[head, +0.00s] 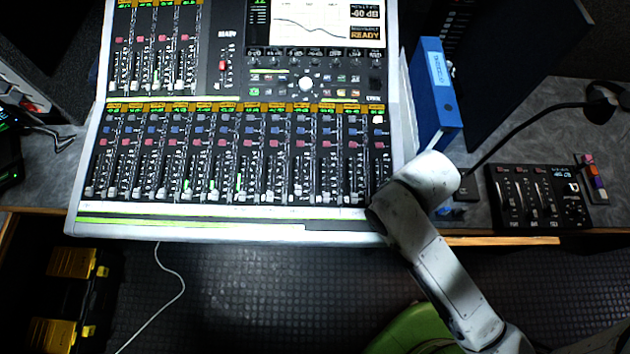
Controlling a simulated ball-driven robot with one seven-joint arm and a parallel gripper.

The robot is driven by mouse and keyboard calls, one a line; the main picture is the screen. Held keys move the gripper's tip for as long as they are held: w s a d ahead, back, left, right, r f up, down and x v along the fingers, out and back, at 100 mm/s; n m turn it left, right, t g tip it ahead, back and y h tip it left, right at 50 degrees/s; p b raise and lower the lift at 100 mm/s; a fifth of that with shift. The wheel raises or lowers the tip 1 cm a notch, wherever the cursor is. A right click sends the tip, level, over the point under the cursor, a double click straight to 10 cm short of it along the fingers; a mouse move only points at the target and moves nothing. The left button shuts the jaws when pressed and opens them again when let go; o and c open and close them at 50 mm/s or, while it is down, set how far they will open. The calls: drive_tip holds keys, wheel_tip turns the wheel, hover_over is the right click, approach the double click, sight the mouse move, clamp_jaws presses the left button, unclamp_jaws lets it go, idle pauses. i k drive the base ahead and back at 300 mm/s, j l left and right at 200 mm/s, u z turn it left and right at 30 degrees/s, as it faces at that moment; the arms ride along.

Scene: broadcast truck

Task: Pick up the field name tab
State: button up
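I cannot make out for sure which thing is the field name tab. A small pale piece (378,119) lies at the upper right end of the mixing desk's lower fader bank. Small orange, pink and purple pieces (593,178) sit in a row on the counter at the far right. My white arm rises from the lower right and bends over the desk's front right corner. My gripper does not show; the arm's upper links hide the area beneath them.
The large mixing desk (235,226) fills the left and middle. A blue binder (432,95) stands right of it. A small fader box (538,197) and a gooseneck cable (520,125) are farther right. Yellow-latched cases (72,262) are on the floor at lower left.

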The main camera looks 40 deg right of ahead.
sight(293, 211)
drive_tip(key=k+u, duration=0.15)
drive_tip(key=k, duration=0.25)
drive_tip(key=j+u, duration=0.7)
